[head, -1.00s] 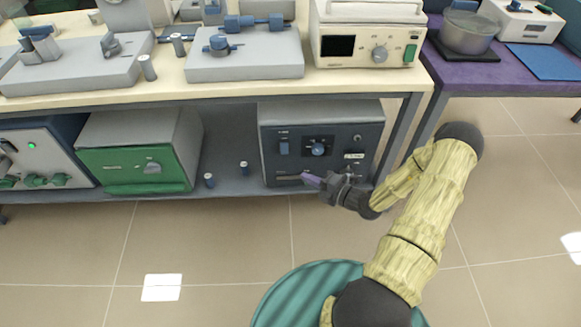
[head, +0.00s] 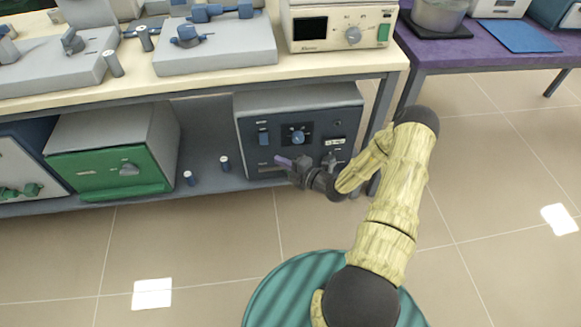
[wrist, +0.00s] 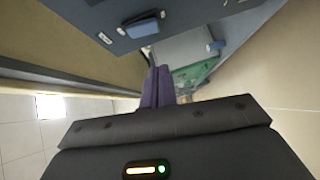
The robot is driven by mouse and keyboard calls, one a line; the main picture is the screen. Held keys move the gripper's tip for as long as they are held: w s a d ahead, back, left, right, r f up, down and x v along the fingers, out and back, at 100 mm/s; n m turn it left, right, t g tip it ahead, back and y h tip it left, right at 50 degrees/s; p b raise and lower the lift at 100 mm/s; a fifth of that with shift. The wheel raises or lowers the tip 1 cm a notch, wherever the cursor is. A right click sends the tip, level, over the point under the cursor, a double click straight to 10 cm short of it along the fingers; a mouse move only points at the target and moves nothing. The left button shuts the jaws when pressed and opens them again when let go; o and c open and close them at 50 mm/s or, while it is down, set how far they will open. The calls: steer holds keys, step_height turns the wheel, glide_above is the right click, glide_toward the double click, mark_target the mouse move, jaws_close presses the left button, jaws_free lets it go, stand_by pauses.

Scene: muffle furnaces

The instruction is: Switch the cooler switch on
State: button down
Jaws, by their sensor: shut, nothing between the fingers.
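A dark blue-grey box unit (head: 320,150), which I take for the cooler, stands on the lower shelf. I cannot read the labels or tell the switch's position. The wrist view shows the closed fingers (wrist: 157,86) and a blue control on the panel (wrist: 141,27).
A green-fronted unit (head: 110,165) and two small blue-and-white cylinders (head: 224,163) are on the lower shelf to the left. The bench top (head: 240,82) is above my gripper, and a table leg (head: 411,92) stands right of the unit. The tiled floor in front is open.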

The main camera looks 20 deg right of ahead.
mark_target(263, 144)
steer(key=shift+w+a+f+b, duration=0.15)
steer(key=shift+w+a+b, duration=0.25)
steer(key=shift+w, duration=0.85)
steer(key=shift+w+a+f+b, duration=0.2)
steer(key=shift+w+b, duration=0.25)
steer(key=shift+w, duration=0.85)
steer(key=shift+w+a+f+b, duration=0.1)
steer(key=shift+w+a+b, duration=0.3)
steer(key=shift+w, duration=0.85)
steer(key=shift+d+f, duration=0.1)
steer(key=shift+w+n, duration=0.25)
steer(key=shift+n, duration=0.05)
